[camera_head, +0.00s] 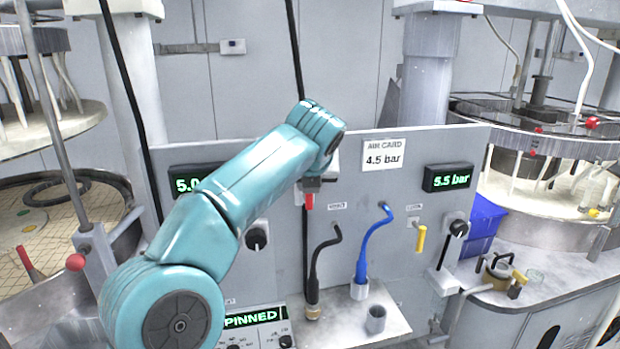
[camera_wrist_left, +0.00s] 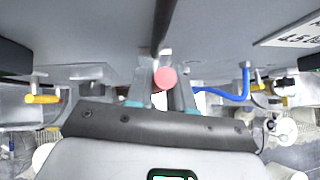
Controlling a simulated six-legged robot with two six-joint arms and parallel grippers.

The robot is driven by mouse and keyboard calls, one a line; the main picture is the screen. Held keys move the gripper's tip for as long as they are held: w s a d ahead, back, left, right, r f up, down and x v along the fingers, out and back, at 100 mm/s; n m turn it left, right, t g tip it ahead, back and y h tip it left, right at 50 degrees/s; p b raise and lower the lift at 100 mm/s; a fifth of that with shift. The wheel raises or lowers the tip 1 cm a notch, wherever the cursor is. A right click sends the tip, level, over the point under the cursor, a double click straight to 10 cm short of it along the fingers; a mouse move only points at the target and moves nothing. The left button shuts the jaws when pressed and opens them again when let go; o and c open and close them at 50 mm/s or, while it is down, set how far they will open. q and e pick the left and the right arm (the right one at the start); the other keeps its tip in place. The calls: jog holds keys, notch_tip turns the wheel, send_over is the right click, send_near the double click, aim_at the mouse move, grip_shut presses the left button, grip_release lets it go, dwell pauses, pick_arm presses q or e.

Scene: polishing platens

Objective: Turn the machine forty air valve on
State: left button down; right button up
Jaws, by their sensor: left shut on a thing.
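My left arm reaches across the grey panel (camera_head: 370,215) in the head view. My left gripper (camera_head: 311,184) is shut on a red valve handle (camera_head: 309,201), whose end points down below the jaws. In the left wrist view the round red end of the handle (camera_wrist_left: 165,78) shows between the fingers of the gripper (camera_wrist_left: 163,97). A yellow valve handle (camera_head: 420,240) hangs down on the right of the panel. I cannot read which machine either valve serves. My right gripper is not in view.
A black hose (camera_head: 316,262) and a blue hose (camera_head: 371,240) hang close to the right of the gripper. A card (camera_head: 383,155) reads 4.5 bar, and a display (camera_head: 449,179) reads 5.5 bar. A black knob (camera_head: 257,238) sits left of the gripper.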

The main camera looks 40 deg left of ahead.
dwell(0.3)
pick_arm(q)
jog(key=c, duration=1.1)
grip_release()
jog(key=v, duration=1.6)
jog(key=shift+d+r, duration=0.1)
jog(key=shift+d, duration=0.05)
jog(key=shift+s, duration=0.1)
